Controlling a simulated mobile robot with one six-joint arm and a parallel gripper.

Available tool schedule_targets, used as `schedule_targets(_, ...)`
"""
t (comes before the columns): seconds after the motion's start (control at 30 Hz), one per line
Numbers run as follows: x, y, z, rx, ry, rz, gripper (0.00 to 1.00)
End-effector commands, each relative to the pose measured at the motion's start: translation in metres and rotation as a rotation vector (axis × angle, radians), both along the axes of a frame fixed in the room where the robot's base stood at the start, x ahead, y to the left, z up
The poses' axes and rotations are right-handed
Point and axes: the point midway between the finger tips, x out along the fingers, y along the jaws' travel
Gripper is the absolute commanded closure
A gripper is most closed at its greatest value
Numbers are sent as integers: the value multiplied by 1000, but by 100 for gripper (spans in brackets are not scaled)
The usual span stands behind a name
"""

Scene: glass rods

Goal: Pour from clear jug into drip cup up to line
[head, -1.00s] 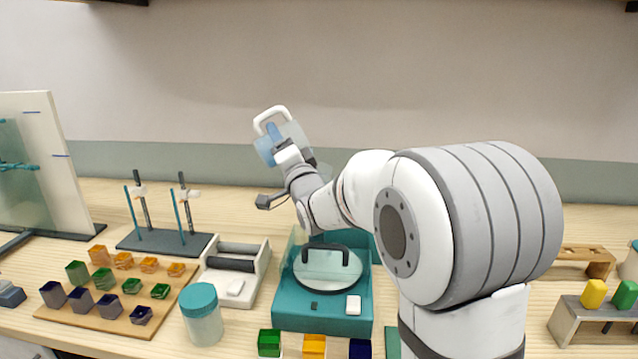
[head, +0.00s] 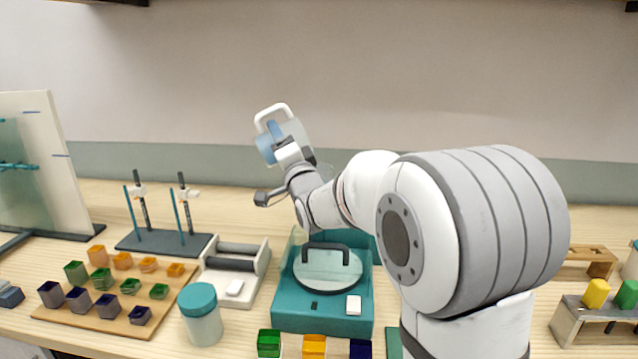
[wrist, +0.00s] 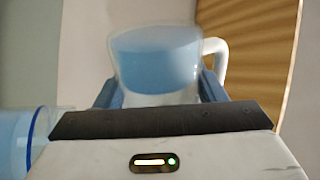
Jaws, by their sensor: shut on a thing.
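The clear jug (head: 268,142) is held high above the back of the table in the head view, tilted, with its white handle uppermost. In the wrist view the jug (wrist: 155,60) holds blue liquid, and its handle is on the right. My gripper (head: 290,153) is shut on the jug; its fingers (wrist: 160,90) sit either side of the body in the wrist view. A clear cylinder with a blue rim (wrist: 36,140) shows at the lower left of the wrist view, partly cut off; I cannot tell if it is the drip cup. No fill line is readable.
A teal station with a round glass lid (head: 328,270) stands below my arm. A teal-lidded jar (head: 202,315), a tray of coloured blocks (head: 110,310), a rod stand (head: 165,240) and a white device (head: 235,272) are to its left. Wooden racks (head: 590,262) stand at right.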

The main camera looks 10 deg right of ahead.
Motion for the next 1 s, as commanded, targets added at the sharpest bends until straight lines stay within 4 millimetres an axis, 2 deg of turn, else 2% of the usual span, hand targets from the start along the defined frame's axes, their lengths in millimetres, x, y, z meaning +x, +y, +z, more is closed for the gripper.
schedule_targets(1.0,0,-1,4,45,2,0,65)
